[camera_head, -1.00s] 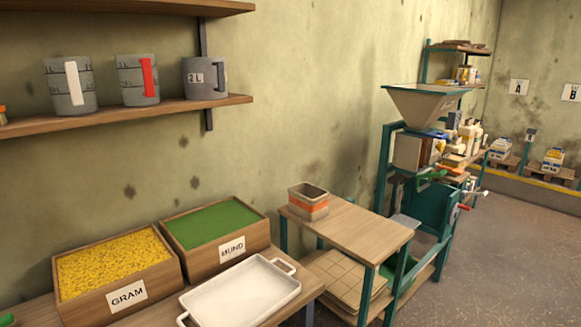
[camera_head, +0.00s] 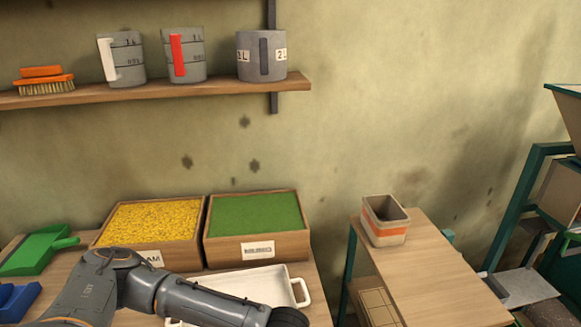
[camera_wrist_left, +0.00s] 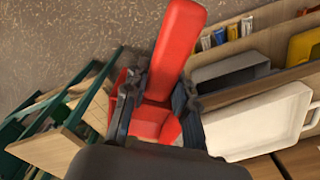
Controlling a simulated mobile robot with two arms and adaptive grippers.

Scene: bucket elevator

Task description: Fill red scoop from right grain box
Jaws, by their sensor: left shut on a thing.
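The red scoop (camera_wrist_left: 178,42) is in my left gripper (camera_wrist_left: 158,88), which is shut on it in the left wrist view. The scoop does not show in the head view, and I see no grain in it. In the head view my left arm reaches across the front of the grain boxes, and its gripper is out of frame at the bottom. The right grain box (camera_head: 300,243) is wooden, full of green grain and has a white label. The left grain box (camera_head: 186,256) holds yellow grain. My right gripper is not in view.
A white tray (camera_head: 296,272) lies in front of the right box, partly behind my arm. A green scoop (camera_head: 38,249) and a blue object (camera_head: 18,298) lie at left. A beige container with an orange band (camera_head: 386,222) stands on the side table (camera_head: 430,262). Measuring jugs stand on the shelf (camera_head: 200,93).

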